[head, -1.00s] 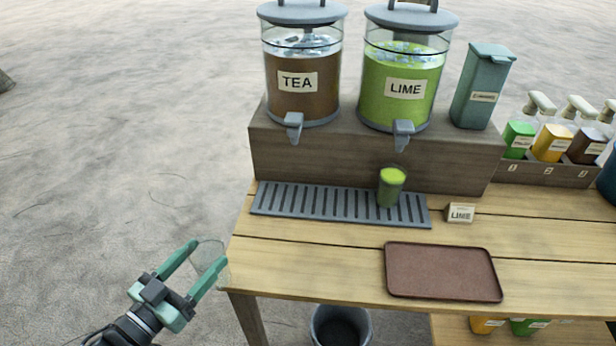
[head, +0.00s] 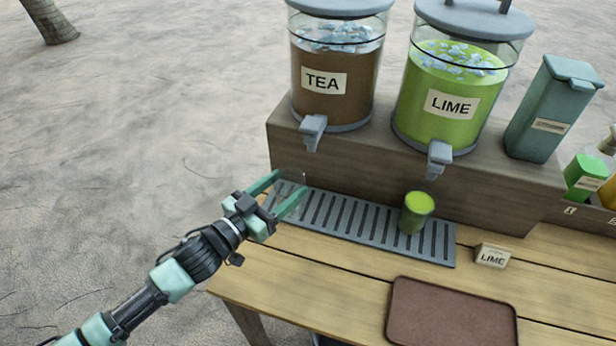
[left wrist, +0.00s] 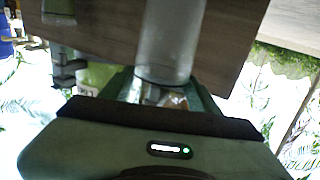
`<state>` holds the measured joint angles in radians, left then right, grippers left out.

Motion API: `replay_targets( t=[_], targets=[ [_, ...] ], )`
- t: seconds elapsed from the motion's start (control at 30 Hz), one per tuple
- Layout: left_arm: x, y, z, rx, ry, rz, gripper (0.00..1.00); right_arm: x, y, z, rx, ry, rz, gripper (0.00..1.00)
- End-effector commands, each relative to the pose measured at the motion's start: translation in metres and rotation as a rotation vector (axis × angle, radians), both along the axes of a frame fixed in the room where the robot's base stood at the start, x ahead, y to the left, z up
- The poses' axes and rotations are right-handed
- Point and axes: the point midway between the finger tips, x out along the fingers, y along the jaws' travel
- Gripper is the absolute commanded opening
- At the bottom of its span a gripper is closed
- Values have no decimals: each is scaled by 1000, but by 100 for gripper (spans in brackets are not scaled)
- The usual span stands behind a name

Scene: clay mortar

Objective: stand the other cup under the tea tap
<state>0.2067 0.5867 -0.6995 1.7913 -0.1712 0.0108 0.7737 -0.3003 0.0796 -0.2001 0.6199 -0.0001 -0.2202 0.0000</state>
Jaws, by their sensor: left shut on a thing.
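My left gripper (head: 290,182) is shut on a clear, empty-looking cup, faint in the head view between the fingertips. The clear cup (left wrist: 168,45) shows better in the left wrist view, between the fingers. The gripper is at the left end of the grey slatted drip tray (head: 345,224), below and left of the tea tap (head: 313,130). I cannot tell whether the cup touches the tray. The tea dispenser (head: 335,92) holds brown liquid. The other cup (head: 417,213), filled with green drink, stands on the tray near the lime tap (head: 438,158). My right gripper is not in view.
The lime dispenser (head: 450,95) and a teal container (head: 551,105) stand on the wooden riser (head: 480,190). The drip tray is clear between the gripper and the green cup.

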Motion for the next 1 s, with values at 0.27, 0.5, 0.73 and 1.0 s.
replay_targets(
  t=[0.27, 0.5, 0.73, 1.0],
  targets=[
    [50, -42, 1, 0, -1, 1, 2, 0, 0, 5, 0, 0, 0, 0],
    [59, -50, -11, 1, 4, 2, 2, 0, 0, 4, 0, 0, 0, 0],
    [58, -50, -35, -1, 2, 1, 2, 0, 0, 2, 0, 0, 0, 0],
    [58, -50, -36, 1, 1, 0, 2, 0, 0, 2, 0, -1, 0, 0]
  ],
)
